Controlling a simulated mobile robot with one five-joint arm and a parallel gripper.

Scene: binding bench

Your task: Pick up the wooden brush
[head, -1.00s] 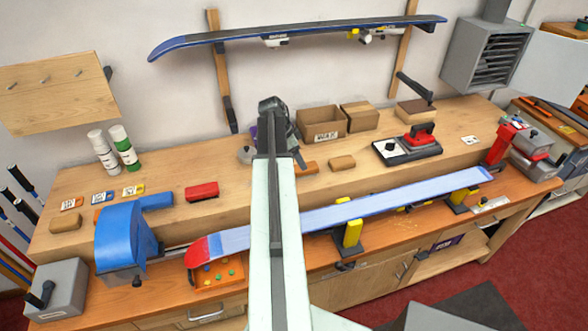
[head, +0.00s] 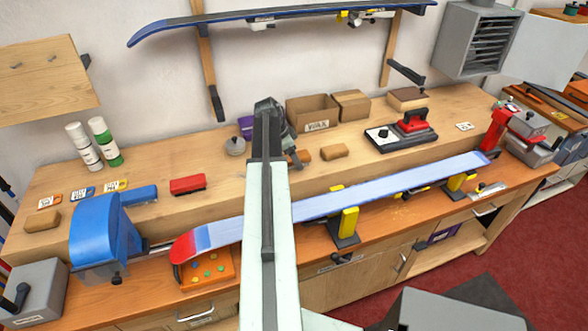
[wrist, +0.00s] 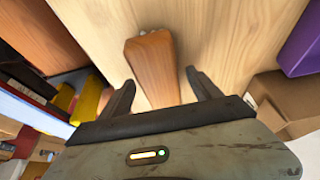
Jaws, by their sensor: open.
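The wooden brush, an orange-brown block, lies on the wooden bench top. In the wrist view the brush (wrist: 153,62) lies between and beyond the two dark fingers, its far end near the top middle. In the wrist view my gripper (wrist: 158,80) is open, with a finger on either side of the brush's near part. I cannot tell whether the fingers touch it.
Cardboard boxes (head: 312,112) and a purple box (head: 245,125) stand behind. A blue ski (head: 380,185) is clamped along the front.

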